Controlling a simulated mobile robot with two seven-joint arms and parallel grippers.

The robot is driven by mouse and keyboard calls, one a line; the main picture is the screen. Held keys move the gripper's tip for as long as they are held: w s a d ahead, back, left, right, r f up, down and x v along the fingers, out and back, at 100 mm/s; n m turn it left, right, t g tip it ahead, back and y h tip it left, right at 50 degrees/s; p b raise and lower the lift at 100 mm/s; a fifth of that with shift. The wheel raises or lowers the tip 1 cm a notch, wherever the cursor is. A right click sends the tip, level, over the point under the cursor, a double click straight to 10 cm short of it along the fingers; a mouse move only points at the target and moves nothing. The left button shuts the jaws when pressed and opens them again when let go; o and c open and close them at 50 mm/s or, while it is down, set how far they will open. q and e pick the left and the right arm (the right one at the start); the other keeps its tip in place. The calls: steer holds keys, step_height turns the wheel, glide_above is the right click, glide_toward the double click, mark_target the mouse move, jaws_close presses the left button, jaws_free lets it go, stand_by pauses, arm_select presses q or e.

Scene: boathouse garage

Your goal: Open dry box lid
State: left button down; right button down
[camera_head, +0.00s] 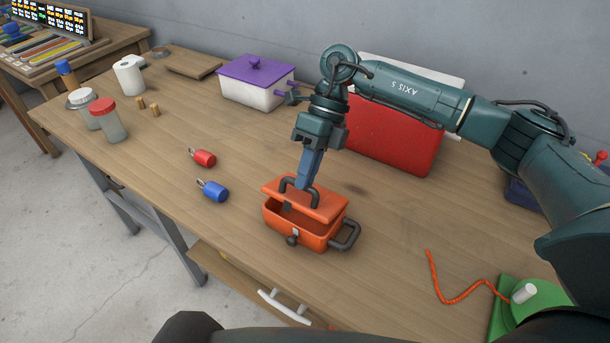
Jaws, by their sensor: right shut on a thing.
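The orange dry box (283,225) stands on the wooden table in the middle of the view, with a dark latch at its front and a dark handle on its right side. Its orange lid (325,206) is raised and tilted above the box, with a dark gap showing below it. My right gripper (301,186) reaches down from above and is shut on the dark lid handle (284,184). The fingers partly hide the handle. My left gripper is not in view.
Red (203,158) and blue (213,191) floats lie left of the box. A white container with a purple lid (255,72) and a red case (395,135) stand behind. An orange cord (455,299) lies right. An open drawer (235,277) juts out in front.

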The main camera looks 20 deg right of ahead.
stand_by(0.3)
steer(key=shift+w+d+r+g+y, duration=0.3)
steer(key=shift+w+d+g+y, duration=0.1)
steer(key=shift+d+g+y, duration=0.15)
steer(key=shift+b, duration=0.3)
steer(key=shift+w+d+g+y, duration=0.2)
steer(key=shift+g+y, duration=0.05)
steer(key=shift+y, duration=0.1)
steer(key=shift+w+d+r+y+b, duration=0.15)
steer(key=shift+w+d+y+b, duration=0.1)
steer(key=shift+y+b, duration=0.2)
steer(key=c, duration=1.1)
jaws_free()
